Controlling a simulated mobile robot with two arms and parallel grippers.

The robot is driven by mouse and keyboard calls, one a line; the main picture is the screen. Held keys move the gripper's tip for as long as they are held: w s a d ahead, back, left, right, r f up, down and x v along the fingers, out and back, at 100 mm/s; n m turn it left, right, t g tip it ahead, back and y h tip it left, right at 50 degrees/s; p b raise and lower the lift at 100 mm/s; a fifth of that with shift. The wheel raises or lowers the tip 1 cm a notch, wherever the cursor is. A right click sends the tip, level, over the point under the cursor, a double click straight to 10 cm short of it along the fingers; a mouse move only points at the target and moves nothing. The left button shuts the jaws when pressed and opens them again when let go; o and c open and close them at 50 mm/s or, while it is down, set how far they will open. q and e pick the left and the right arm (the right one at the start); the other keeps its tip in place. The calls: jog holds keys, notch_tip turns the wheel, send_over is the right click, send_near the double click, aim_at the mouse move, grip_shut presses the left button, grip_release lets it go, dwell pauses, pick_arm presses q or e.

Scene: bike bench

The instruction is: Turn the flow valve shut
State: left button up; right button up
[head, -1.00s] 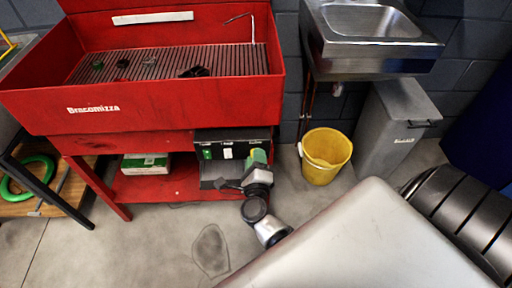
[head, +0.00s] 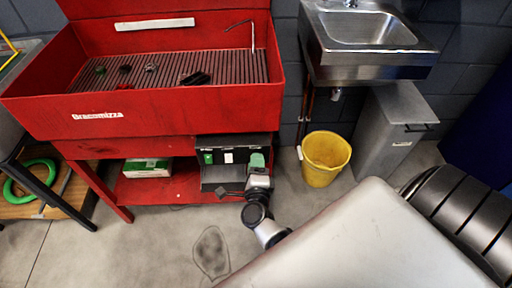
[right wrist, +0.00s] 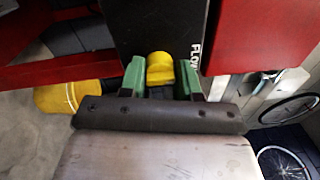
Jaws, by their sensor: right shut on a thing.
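The flow valve's yellow knob (right wrist: 160,70) shows in the right wrist view, beside the white "FLOW" lettering on a black panel (right wrist: 150,25). My right gripper (right wrist: 162,78) has its green fingers on both sides of the knob and is shut on it. In the head view my right gripper (head: 257,162) is at the right end of the black control box (head: 236,148) under the red parts washer; it hides the knob there. My left gripper is in neither view.
The red washer basin (head: 200,112) overhangs the box. A yellow bucket (head: 322,165) stands right of my gripper, under a steel sink (head: 370,65), with a grey bin (head: 390,130) beside it. A green-and-white carton (head: 147,168) lies on the lower red shelf.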

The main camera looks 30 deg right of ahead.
jog(key=o, duration=0.8)
jog(key=shift+a+f, duration=0.1)
jog(key=shift+f, duration=0.05)
jog(key=shift+o, duration=0.5)
jog(key=shift+s, duration=0.1)
jog(key=v, duration=1)
jog(key=shift+s, duration=0.3)
jog(key=shift+a, duration=0.1)
